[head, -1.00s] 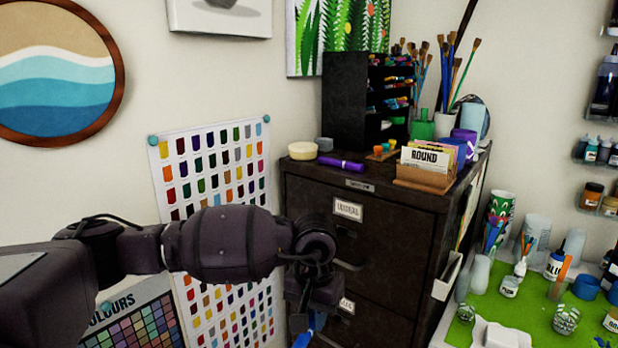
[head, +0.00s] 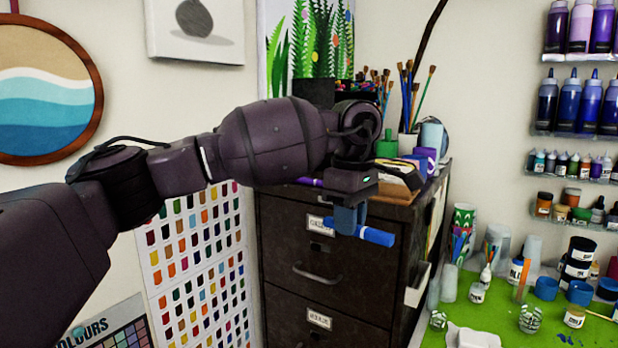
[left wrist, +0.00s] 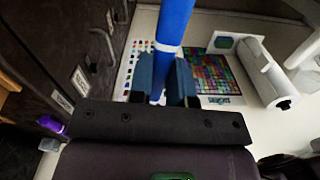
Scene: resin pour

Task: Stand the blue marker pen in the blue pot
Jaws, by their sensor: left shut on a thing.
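My left gripper (head: 350,218) is shut on the blue marker pen (head: 376,237) and holds it in the air in front of the dark cabinet. The pen lies nearly level in the head view, its right end sticking out past the fingers. In the left wrist view the pen (left wrist: 174,30) runs up between the finger pads (left wrist: 160,85); a pale band shows on it. Other small blue pots (head: 546,289) stand on the green mat at right; I cannot tell which is meant. My right gripper is out of view.
The cabinet top (head: 447,172) also holds a white brush pot (head: 407,145), a purple pot (head: 428,157), a green bottle (head: 386,149) and a purple marker, partly hidden by my arm. Bottles fill wall shelves at right. Colour charts hang below my arm.

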